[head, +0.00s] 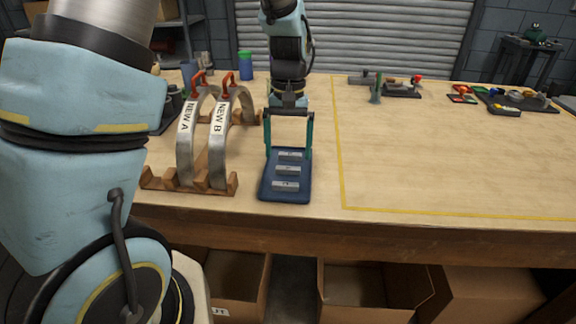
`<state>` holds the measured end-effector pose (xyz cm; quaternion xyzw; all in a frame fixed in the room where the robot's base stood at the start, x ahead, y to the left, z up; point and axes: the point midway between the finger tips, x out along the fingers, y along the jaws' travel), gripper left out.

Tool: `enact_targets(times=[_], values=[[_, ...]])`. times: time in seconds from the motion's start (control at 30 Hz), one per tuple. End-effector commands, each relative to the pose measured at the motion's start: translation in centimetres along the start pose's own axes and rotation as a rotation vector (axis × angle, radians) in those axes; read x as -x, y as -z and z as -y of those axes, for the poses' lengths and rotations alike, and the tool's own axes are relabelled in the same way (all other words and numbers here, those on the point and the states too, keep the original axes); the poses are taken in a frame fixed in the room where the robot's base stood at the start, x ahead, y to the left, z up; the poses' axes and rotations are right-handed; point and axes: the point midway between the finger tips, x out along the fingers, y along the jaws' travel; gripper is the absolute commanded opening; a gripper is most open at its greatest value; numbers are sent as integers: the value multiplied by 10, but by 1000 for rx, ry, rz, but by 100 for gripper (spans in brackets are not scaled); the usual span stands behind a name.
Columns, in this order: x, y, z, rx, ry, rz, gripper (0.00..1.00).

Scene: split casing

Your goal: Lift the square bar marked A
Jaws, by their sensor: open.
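Three short grey metal bars lie one behind another on a dark blue tray (305,182) on the bench: a back bar (290,156), a middle bar (287,170) and a front bar (285,186). Each has a small dark mark on top, too small to read, so I cannot tell which is A. My gripper (288,154) is open, its teal fingers spread wide at the back end of the tray, one towards each side of the back bar. Nothing shows held between them. I cannot tell the exact height of the fingertips above the tray.
Left of the tray, two curved metal pieces labelled NEW A (186,145) and NEW B (218,147), with red handles, stand in a wooden rack (160,181). A blue container (246,66) stands behind. The yellow-outlined bench area (430,150) at right is mostly clear, with small parts at its back.

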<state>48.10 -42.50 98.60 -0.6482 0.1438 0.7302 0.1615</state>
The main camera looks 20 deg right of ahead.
Motion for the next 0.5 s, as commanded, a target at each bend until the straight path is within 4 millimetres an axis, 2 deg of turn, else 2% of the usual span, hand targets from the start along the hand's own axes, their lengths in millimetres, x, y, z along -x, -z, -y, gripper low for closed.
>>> enact_targets(times=[0.2,0.5], values=[[-30,-2,0,0,2,6,100],[-37,-2,0,0,0,2,100]])
